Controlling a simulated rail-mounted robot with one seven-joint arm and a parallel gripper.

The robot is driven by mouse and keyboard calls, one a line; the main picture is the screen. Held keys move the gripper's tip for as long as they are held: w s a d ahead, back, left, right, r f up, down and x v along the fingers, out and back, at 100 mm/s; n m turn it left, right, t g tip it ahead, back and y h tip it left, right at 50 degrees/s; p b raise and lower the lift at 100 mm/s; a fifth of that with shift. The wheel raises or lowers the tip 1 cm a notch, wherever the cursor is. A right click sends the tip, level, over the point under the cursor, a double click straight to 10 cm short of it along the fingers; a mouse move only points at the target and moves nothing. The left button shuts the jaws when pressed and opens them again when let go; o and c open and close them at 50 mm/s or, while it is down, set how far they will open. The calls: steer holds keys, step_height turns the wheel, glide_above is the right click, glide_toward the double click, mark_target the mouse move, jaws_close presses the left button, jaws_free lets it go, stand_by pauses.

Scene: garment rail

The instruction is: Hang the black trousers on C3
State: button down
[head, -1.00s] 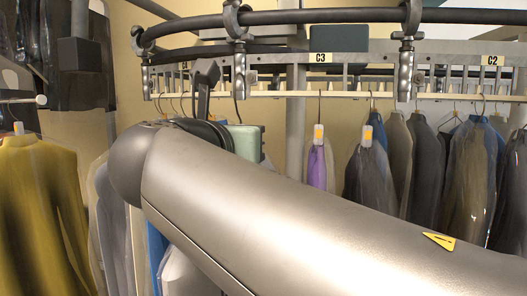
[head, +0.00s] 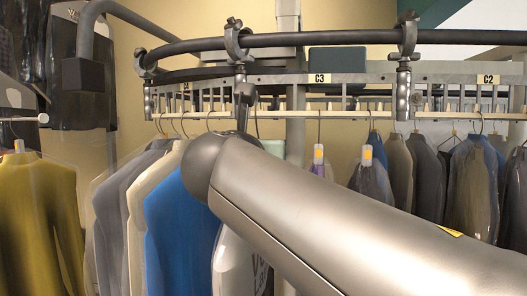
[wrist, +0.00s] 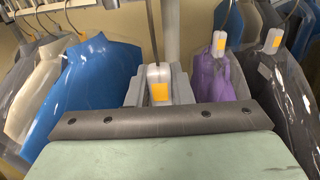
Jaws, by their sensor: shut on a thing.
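In the wrist view my gripper (wrist: 157,90) has its grey jaws closed around a white tag block with an orange patch (wrist: 159,92). A thin dark hanger stem (wrist: 153,35) rises from that block and out of the picture. The garment below is hidden by my gripper's dark-edged green body, so I cannot confirm that it is the black trousers. In the head view my arm hides the jaws and the load; only a bit of green gripper body (head: 271,148) shows. The C3 label (head: 320,79) is on the slotted grey rail, above and right of my arm's rounded joint.
Left of my gripper hang a blue garment (head: 178,220) and grey and cream ones. On the right, close by, are a purple garment (wrist: 215,75) and a dark garment (wrist: 280,90) with similar tags. The C2 label (head: 488,79) is farther right. A curved dark rail (head: 310,39) runs above.

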steer(key=shift+w+d+r+p, duration=0.1)
steer(key=shift+w+d+p, duration=0.15)
steer(key=shift+w, duration=1.3)
steer(key=shift+w+d+p, duration=0.1)
steer(key=shift+w+d, duration=0.15)
steer(key=shift+w, duration=1.3)
steer(key=shift+w+r, duration=0.1)
steer(key=shift+w, duration=0.05)
steer(key=shift+w+d+r+p, duration=0.15)
steer(key=shift+w+r+p, duration=0.1)
steer(key=shift+w+p, duration=0.55)
steer(key=shift+w+d+r+p, duration=0.2)
steer(key=shift+w+p, duration=0.25)
steer(key=shift+w, duration=0.5)
steer(key=shift+w, duration=0.15)
steer(key=shift+w+d+p, duration=0.15)
steer(key=shift+w+p, duration=0.35)
steer(key=shift+w, duration=0.7)
steer(key=shift+w+d+p, duration=0.15)
steer(key=shift+w+p, duration=0.3)
steer(key=shift+w, duration=0.7)
steer(key=shift+f+b, duration=1.25)
steer(key=shift+f, duration=0.15)
